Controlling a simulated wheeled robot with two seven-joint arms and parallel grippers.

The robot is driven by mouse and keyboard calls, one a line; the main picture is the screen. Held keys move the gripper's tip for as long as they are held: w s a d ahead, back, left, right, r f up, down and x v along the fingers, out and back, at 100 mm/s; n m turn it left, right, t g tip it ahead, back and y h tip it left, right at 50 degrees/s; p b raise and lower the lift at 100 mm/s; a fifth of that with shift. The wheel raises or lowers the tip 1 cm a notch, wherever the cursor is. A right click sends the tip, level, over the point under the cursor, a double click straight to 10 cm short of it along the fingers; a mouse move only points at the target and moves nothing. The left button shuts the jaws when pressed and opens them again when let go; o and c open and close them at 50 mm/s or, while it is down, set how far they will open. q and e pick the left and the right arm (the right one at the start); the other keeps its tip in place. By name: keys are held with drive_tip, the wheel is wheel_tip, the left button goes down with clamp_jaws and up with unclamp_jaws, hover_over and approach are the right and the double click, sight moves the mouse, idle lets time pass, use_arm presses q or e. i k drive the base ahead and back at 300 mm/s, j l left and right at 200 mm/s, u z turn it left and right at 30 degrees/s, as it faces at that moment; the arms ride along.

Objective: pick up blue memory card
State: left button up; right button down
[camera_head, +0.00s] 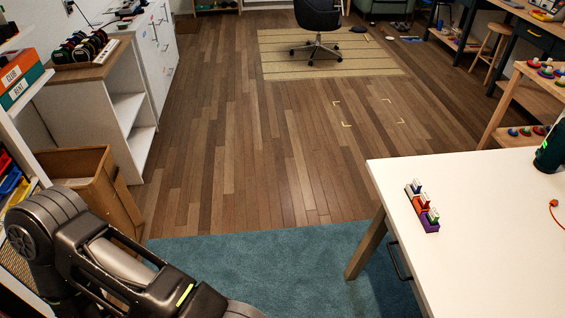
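I cannot make out a memory card for certain, and no blue one is clear. A small multicoloured block (422,207) stands on the white table (480,260) near its left edge. It has orange-red and purple parts with small white pieces standing up from it. These pieces are too small to identify. My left arm comes in at the lower left, but its gripper fingers do not show. My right arm and gripper are out of view.
A dark green cylinder (549,150) and a small orange item (554,203) are on the table's right side. A cardboard box (85,180) and white cabinet (128,110) stand left. An office chair (317,20) is at the back. The wooden floor between is mostly clear.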

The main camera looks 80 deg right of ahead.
sight(416, 185)
drive_tip(key=z, duration=3.9)
drive_tip(key=i+j, duration=0.1)
drive_tip(key=j, duration=0.9)
drive_tip(key=i+j, duration=0.15)
drive_tip(key=j, duration=0.4)
drive_tip(key=z, duration=1.5)
